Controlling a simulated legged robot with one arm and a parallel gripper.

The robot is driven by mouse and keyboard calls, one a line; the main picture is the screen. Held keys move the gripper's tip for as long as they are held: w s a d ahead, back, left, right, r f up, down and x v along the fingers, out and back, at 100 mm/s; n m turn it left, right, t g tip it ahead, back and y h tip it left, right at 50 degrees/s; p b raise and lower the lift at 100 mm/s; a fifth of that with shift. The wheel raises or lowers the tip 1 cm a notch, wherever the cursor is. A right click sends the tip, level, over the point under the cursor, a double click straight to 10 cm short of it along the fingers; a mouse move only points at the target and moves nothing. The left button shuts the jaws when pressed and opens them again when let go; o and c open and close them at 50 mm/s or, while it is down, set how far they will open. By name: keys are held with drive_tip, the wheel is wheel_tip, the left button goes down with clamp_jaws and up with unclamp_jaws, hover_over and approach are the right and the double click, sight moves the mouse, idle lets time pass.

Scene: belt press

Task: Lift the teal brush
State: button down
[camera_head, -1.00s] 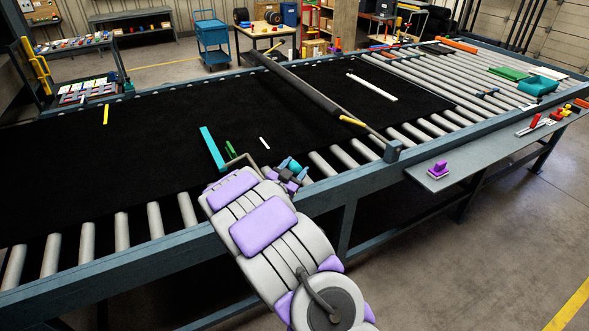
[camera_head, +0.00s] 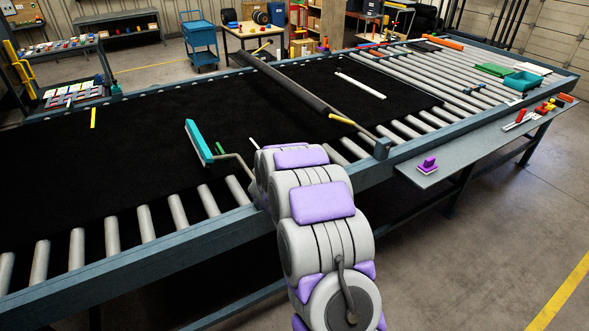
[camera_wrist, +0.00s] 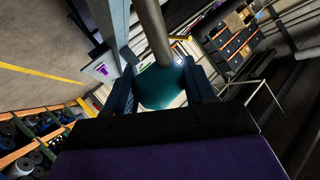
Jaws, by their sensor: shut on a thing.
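The teal brush (camera_head: 199,143) shows in the head view above the left part of the black belt. Its long teal head is tilted, with a pale lower edge, and a bent grey rod runs from it towards my arm. In the wrist view its rounded teal handle (camera_wrist: 160,90) sits between the two dark fingers of my gripper (camera_wrist: 162,84), which is shut on it. A grey rod rises from the handle to the top of that view. In the head view my arm hides the gripper and the handle. The gap between brush and belt is hard to judge.
The black belt (camera_head: 130,165) lies over metal rollers in a blue frame. A green strip (camera_head: 220,148) and a white strip (camera_head: 254,143) lie near the brush. A long dark bar (camera_head: 290,83) crosses the belt. A side shelf (camera_head: 440,172) holds a purple stamp (camera_head: 428,164).

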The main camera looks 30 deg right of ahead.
drive_tip(key=d+f+y, duration=0.1)
drive_tip(key=d+f+m+y+p, duration=0.1)
drive_tip(key=shift+f+g, duration=0.4)
drive_tip(key=shift+f, duration=0.1)
drive_tip(key=c, duration=0.8)
unclamp_jaws()
drive_tip(key=o, duration=0.4)
drive_tip(key=shift+w+d+f, duration=0.1)
drive_tip(key=shift+d, duration=0.1)
drive_tip(key=v, duration=1.7)
drive_tip(key=shift+a+p, duration=0.1)
drive_tip(key=shift+p, duration=0.3)
